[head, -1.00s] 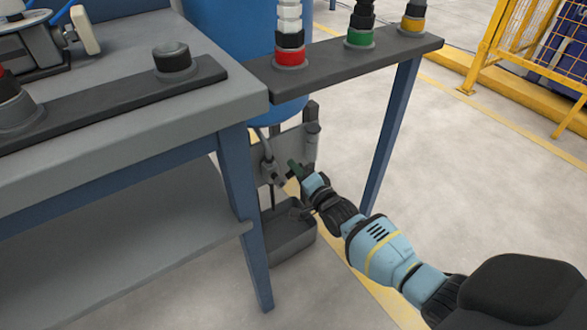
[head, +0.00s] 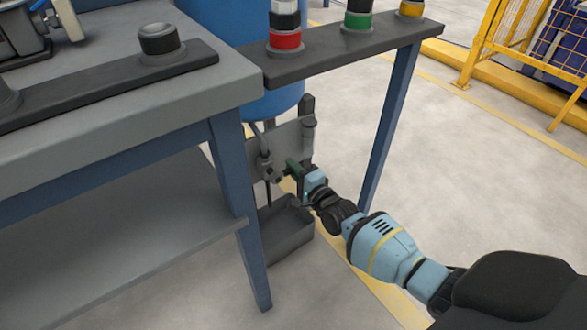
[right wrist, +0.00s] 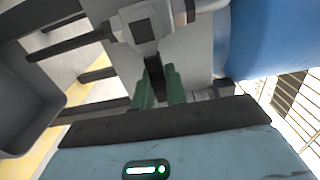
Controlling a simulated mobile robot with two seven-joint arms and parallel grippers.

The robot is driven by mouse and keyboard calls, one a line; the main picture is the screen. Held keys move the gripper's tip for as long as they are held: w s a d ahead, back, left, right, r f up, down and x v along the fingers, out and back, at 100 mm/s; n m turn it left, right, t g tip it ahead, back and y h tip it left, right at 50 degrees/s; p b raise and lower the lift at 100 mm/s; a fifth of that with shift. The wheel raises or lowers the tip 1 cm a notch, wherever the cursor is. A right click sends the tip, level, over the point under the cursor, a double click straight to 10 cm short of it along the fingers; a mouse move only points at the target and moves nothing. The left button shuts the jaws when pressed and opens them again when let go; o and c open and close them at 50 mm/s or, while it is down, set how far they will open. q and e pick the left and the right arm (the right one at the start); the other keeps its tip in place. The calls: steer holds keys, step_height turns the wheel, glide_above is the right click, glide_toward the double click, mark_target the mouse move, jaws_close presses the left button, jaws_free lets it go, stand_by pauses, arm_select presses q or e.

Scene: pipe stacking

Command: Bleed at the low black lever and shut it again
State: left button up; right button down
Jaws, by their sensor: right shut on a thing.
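The low valve (head: 266,166) is a small grey fitting on a grey plate beneath the blue tank, and it shows large in the right wrist view (right wrist: 146,28). Its black lever (right wrist: 153,78) points down between the green fingers of my right gripper (right wrist: 158,88). A grey open tray (head: 287,235) stands on the floor below the valve. My left gripper is not in view.
The blue tank (head: 265,95) stands above the valve. A workbench (head: 120,115) fills the left, its blue leg (head: 240,200) close to the valve. A dark shelf (head: 340,50) with coloured stacks runs overhead, on a blue leg (head: 390,125).

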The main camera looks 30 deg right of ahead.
steer(key=c, duration=1.4)
jaws_free()
steer(key=shift+c, duration=0.2)
steer(key=s+p, duration=0.3)
steer(key=s, duration=0.5)
steer(key=shift+d, duration=0.1)
steer(key=shift+w, duration=0.1)
